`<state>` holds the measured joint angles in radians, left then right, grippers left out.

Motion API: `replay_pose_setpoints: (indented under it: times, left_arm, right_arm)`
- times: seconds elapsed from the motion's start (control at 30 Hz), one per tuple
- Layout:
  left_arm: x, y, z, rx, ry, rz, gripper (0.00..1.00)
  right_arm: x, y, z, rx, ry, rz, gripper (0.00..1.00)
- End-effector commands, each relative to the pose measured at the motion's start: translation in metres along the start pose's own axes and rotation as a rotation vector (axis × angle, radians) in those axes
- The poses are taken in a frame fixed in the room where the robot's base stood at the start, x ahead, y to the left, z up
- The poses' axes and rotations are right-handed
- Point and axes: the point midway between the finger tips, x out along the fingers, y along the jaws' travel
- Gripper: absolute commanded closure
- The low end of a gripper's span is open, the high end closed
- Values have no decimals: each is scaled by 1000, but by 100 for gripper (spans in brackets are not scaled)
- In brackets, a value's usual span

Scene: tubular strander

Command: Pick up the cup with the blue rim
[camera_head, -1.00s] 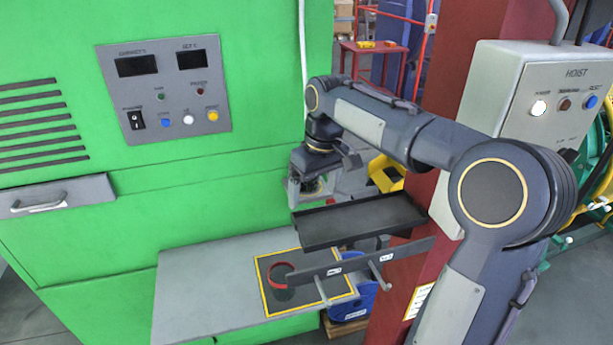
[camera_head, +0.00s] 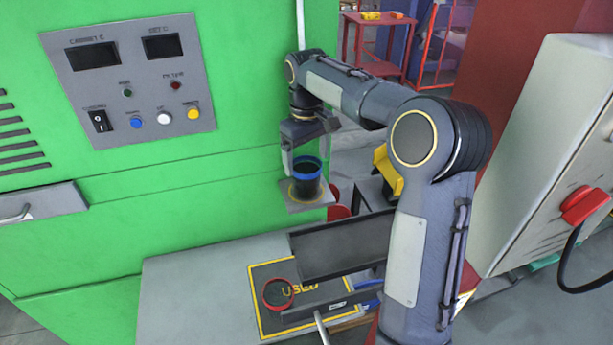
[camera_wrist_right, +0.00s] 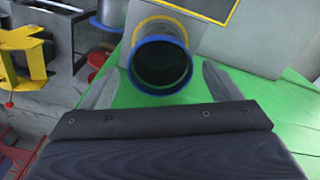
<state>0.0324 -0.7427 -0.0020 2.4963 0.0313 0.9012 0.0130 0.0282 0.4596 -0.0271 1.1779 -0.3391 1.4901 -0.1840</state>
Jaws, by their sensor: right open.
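The cup with the blue rim (camera_head: 306,185) is dark and stands upright on a small grey shelf (camera_head: 304,206) with a yellow ring, at the green cabinet's right edge. In the right wrist view this cup (camera_wrist_right: 161,84) shows its open mouth between my finger tips. My right gripper (camera_head: 306,160) is open at the cup, with one finger at each side in the wrist view. I cannot tell whether either finger touches it. My left gripper is not in view.
A red-rimmed cup (camera_head: 267,295) stands on the yellow-bordered "USED" mat (camera_head: 262,325) on the grey table (camera_head: 190,290). The green cabinet (camera_head: 240,200) stands behind, and a grey hoist box (camera_head: 545,130) at right.

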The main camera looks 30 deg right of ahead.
Motion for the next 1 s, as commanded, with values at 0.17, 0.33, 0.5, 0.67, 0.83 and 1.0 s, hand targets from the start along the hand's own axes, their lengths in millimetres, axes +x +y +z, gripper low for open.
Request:
replay_pose_setpoints:
  times: [0.17, 0.33, 0.5, 0.67, 0.83, 1.0]
  left_arm:
    - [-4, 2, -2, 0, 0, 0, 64]
    - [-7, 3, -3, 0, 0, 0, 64]
    - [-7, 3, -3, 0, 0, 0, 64]
    - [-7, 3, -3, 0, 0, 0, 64]
    - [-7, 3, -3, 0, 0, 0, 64]
    - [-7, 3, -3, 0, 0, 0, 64]
  right_arm:
    - [23, 0, 0, 0, -5, -1, 16]
    - [47, 1, -1, 0, -3, -1, 16]
    - [56, 0, -2, 0, 0, -1, 16]
    - [56, 0, -2, 0, 0, -1, 16]
    - [56, 0, -2, 1, 0, -1, 38]
    - [56, 0, -2, 1, 1, -1, 60]
